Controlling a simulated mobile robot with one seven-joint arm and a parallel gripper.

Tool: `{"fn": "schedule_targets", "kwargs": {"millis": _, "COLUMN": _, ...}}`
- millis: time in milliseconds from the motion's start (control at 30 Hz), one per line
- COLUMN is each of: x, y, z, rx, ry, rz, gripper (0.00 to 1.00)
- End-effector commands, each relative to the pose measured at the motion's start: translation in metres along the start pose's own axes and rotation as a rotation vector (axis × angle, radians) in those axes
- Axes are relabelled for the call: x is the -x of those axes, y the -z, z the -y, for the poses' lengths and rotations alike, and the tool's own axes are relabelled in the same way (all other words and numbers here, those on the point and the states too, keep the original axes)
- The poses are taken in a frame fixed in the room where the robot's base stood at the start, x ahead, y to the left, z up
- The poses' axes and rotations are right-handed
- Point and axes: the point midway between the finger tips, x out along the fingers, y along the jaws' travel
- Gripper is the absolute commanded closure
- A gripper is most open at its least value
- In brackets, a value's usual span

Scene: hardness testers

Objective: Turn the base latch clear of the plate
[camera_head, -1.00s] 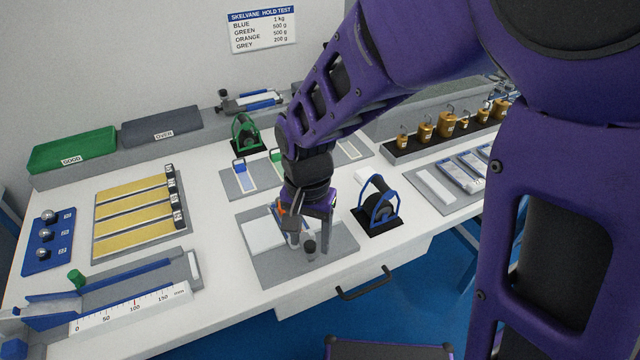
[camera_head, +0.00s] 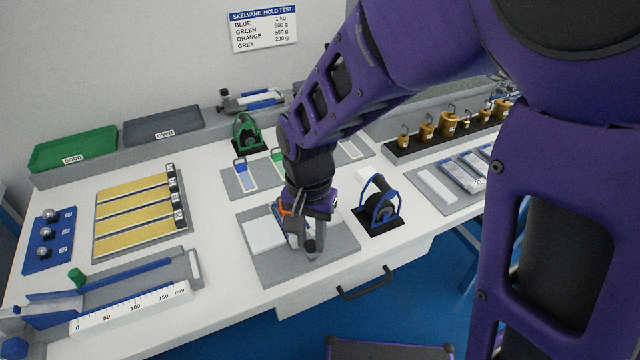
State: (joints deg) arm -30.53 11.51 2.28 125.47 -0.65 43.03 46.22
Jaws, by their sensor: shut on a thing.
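A grey base plate (camera_head: 345,244) lies on the white bench below my arm, with a white panel (camera_head: 262,234) on its left part. A small dark upright knob (camera_head: 310,246), which looks like the base latch, stands near the front of the plate. My gripper (camera_head: 310,250) points down at the knob with its fingers close around it, shut on it. The fingers and wrist hide most of the latch and the middle of the plate. Blue and orange parts of something behind the gripper show only in small pieces. Which way the latch points cannot be seen.
A blue-framed roller (camera_head: 380,208) stands close on the right. A green-framed one (camera_head: 247,133) is behind. Yellow strips (camera_head: 135,215) lie left, and a blue ruler device (camera_head: 120,295) is at front left. Brass weights (camera_head: 447,122) stand at back right. The bench's front edge is near.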

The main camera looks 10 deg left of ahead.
Motion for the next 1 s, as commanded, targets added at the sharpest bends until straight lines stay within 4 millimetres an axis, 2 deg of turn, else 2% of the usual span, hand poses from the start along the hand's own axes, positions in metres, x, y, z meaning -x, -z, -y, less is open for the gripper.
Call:
{"fn": "schedule_targets", "kwargs": {"millis": 367, "x": 0.0011, "y": 0.0002, "z": -0.0005, "rx": 0.174, "ry": -0.001, "rz": 0.001, "gripper": 1.0}}
{"fn": "schedule_targets", "kwargs": {"millis": 1000, "x": 0.0019, "y": 0.0001, "z": -0.0003, "rx": 0.774, "ry": 0.0, "rz": 0.001, "gripper": 1.0}}
